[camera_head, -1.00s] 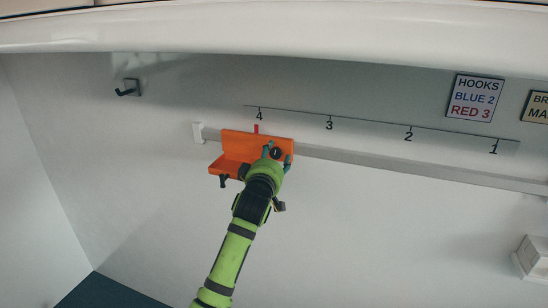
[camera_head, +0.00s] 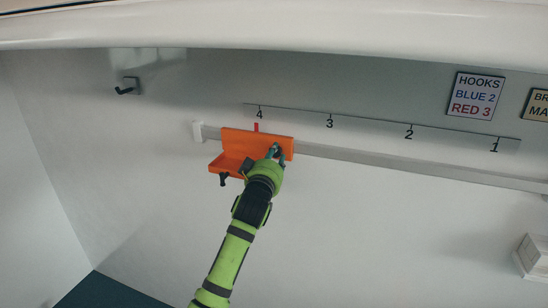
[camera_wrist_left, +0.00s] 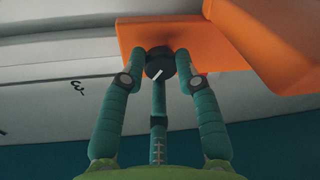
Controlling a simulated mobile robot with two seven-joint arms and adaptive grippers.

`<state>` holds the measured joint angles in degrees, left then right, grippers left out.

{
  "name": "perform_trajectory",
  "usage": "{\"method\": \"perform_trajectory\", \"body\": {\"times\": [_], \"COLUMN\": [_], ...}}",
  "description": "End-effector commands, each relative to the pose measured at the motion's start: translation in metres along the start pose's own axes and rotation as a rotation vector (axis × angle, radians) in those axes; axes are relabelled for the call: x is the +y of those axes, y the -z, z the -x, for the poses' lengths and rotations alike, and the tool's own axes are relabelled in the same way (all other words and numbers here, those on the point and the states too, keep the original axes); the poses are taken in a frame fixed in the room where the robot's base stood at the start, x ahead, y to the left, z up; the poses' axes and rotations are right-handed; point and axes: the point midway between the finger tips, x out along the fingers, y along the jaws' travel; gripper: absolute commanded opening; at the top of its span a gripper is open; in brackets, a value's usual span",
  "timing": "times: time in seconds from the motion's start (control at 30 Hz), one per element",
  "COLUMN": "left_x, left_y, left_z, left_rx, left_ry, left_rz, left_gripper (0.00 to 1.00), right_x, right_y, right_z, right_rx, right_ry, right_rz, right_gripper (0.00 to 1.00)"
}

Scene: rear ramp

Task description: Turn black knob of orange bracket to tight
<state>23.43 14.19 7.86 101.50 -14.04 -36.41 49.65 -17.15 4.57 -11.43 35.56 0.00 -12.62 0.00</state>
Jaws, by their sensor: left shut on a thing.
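The orange bracket (camera_head: 232,141) sits on the wall rail at the left, with its red pointer under the 4 mark. Its black knob (camera_wrist_left: 160,62) shows in the left wrist view as a round cap with a white line slanting to the lower left. My left gripper (camera_head: 275,152) is at the right part of the bracket, hiding most of the knob in the head view. In the left wrist view its teal fingers (camera_wrist_left: 160,64) are closed around the knob. My right gripper is not in view.
The grey rail (camera_head: 420,170) runs right from the bracket, under a scale (camera_head: 370,119) numbered 4 to 1. A dark wall hook (camera_head: 128,87) is at upper left. A sign (camera_head: 476,97) and a white box (camera_head: 532,257) are at the right. The wall between is clear.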

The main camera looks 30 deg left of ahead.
Motion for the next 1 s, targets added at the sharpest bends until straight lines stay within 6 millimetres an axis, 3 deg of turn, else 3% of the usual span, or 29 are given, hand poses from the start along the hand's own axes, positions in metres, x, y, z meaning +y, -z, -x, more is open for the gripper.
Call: {"method": "perform_trajectory", "body": {"times": [0.6,1.0], "left_x": [-0.0016,-0.0022], "left_y": [0.0010,0.0014], "left_z": [-0.0001,-0.0003], "left_rx": [0.056,0.084], "left_ry": [-0.063,-0.095], "left_rz": [-0.585,-0.882], "left_gripper": [0.00,0.00], "right_x": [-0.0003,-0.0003], "right_y": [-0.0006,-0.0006], "right_z": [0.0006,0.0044], "right_rx": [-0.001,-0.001], "right_ry": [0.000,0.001], "right_rz": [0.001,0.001], "right_gripper": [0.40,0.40]}}
